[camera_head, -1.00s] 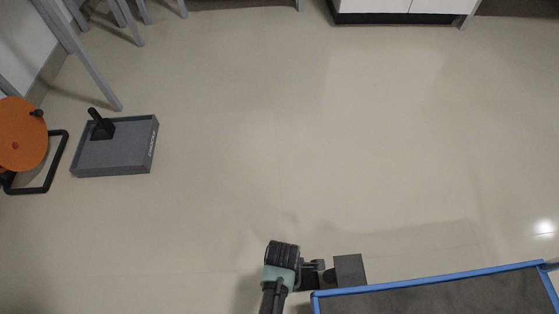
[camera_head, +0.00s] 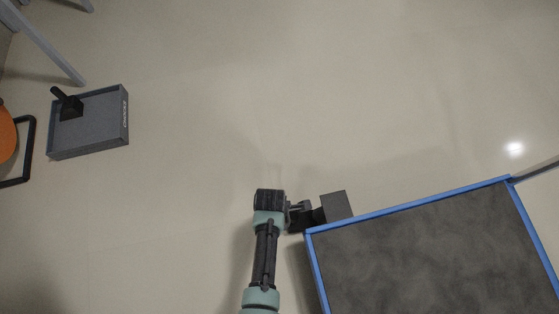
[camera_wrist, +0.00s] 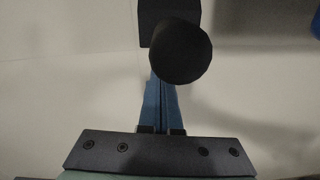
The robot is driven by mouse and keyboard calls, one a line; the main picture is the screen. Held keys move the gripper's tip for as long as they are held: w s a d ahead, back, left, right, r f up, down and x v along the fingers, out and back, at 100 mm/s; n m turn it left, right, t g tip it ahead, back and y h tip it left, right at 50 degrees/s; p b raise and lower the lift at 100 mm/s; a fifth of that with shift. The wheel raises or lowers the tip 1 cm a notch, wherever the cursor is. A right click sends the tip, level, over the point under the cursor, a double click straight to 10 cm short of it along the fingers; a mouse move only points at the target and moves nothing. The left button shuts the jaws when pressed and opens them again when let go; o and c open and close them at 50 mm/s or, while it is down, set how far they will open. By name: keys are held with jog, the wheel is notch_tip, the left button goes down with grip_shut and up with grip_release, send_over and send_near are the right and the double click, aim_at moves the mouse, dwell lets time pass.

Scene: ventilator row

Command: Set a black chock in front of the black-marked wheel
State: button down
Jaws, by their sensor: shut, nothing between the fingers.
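My gripper (camera_head: 305,209) is low, just left of the chock. Its fingers (camera_wrist: 160,105) are shut with nothing between them, and the handle end partly covers their tips. I cannot tell whether they touch the chock. A second black chock (camera_head: 71,109) with a handle lies in the grey tray (camera_head: 98,136) at left. The cart's wheels and any black mark are hidden.
An orange disc (camera_head: 6,136) with a black frame (camera_head: 28,152) is at the left edge. Grey legs (camera_head: 48,48) stand at the upper left. The floor between the tray and the cart is clear.

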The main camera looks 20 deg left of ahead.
notch_tip(320, 180, up, 10)
jog(key=p, duration=0.8)
jog(key=shift+s+a, duration=0.2)
jog(key=shift+a, duration=0.2)
